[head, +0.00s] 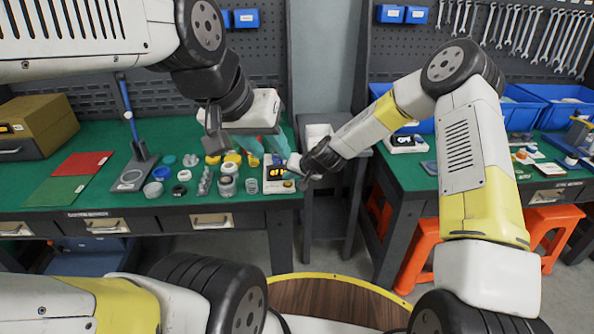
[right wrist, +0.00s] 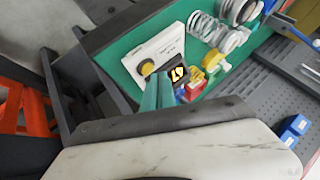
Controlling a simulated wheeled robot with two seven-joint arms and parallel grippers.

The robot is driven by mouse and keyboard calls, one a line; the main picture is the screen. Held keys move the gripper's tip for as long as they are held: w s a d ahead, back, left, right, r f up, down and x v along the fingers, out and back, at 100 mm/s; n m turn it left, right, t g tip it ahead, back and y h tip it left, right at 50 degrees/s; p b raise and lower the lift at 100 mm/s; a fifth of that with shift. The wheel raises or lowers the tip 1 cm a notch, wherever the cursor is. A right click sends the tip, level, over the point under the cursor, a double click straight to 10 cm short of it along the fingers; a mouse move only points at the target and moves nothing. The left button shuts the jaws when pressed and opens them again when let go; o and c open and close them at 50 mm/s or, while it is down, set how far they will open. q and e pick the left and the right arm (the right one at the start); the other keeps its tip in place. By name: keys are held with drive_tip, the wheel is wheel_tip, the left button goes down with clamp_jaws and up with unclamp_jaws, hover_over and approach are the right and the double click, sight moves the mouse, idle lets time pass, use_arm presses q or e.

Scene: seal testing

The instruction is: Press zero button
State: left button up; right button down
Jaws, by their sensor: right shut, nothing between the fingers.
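A small white instrument (head: 280,187) with a black display showing yellow marks stands at the right front of the left green bench. The label is too small to read, so I cannot tell which part is the zero button. My right gripper (right wrist: 158,74) is shut and empty, its teal fingertips over the instrument beside the knob and display; contact cannot be told.
Rings, springs and small metal parts (head: 228,186) lie left of the instrument. A stand with a blue column (head: 128,105), red mat (head: 82,163) and green mat (head: 57,191) are further left. A second bench (head: 405,172) with another white device (head: 403,143) is across a gap. Orange stools (head: 420,250) stand below.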

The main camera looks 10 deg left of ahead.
sight(289, 184)
drive_tip(key=shift+f, duration=0.55)
idle(0.8)
drive_tip(key=shift+r, duration=0.8)
drive_tip(key=shift+r, duration=2.5)
drive_tip(key=shift+r, duration=0.1)
